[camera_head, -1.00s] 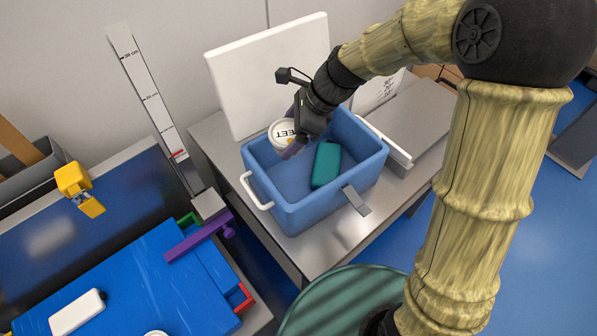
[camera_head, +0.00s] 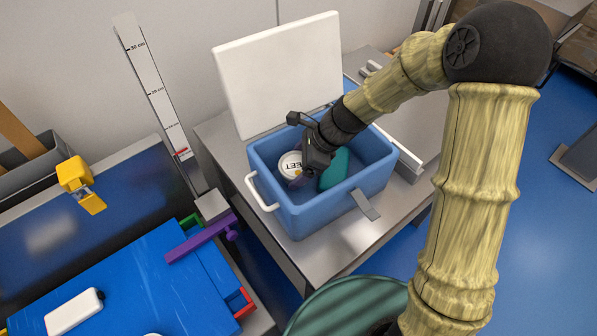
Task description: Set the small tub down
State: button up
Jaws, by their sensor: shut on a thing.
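The small tub (camera_head: 290,164) is round with a white lid and dark lettering. It is inside the open blue carrier (camera_head: 312,220), toward its left back part. My gripper (camera_head: 300,179) is shut on the tub and reaches down into the carrier from the upper right. The tub's lower part is hidden, so I cannot tell whether it touches the carrier floor. A teal block-like thing (camera_head: 336,168) lies in the carrier just right of the tub, partly behind my gripper.
The carrier's white lid (camera_head: 280,75) stands open at the back. A white handle (camera_head: 261,193) sticks out at the left and a grey latch (camera_head: 367,204) at the front. A height scale (camera_head: 150,88) stands to the left. Grey table (camera_head: 335,258) shows in front.

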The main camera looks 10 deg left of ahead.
aim_at(298, 173)
jog(key=shift+f, duration=1.5)
jog(key=shift+f+b, duration=0.15)
jog(key=shift+b, duration=0.15)
jog(key=o, duration=0.9)
jog(key=p+v, duration=0.2)
jog(key=v, duration=1)
jog(key=shift+p, duration=0.3)
